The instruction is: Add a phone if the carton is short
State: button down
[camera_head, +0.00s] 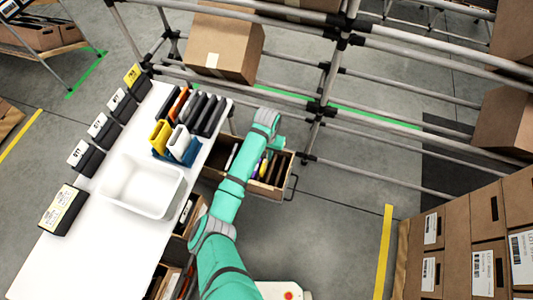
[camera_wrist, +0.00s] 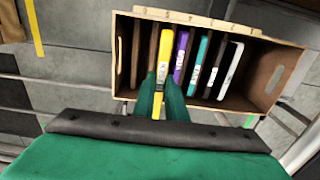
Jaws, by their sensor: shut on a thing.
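The open brown carton (camera_wrist: 268,75) fills the upper part of the wrist view; in the head view the carton (camera_head: 283,188) sits beside the white table. Brown slabs stand left of the yellow one. Bare space shows at the carton's right end. My gripper (camera_wrist: 160,103) is shut on the yellow phone, green fingers either side of its near end. How deep the phone sits is unclear. In the head view my wrist hides part of the carton.
Shelf rails (camera_head: 320,108) stand behind the carton.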

jog(key=shift+f, duration=5.15)
jog(key=shift+f, duration=0.35)
jog(key=c, duration=1.7)
grip_release()
jog(key=shift+w+r, duration=0.1)
notch_tip(320, 180, up, 11)
jog(key=shift+f, duration=0.2)
jog(key=shift+r, duration=3.5)
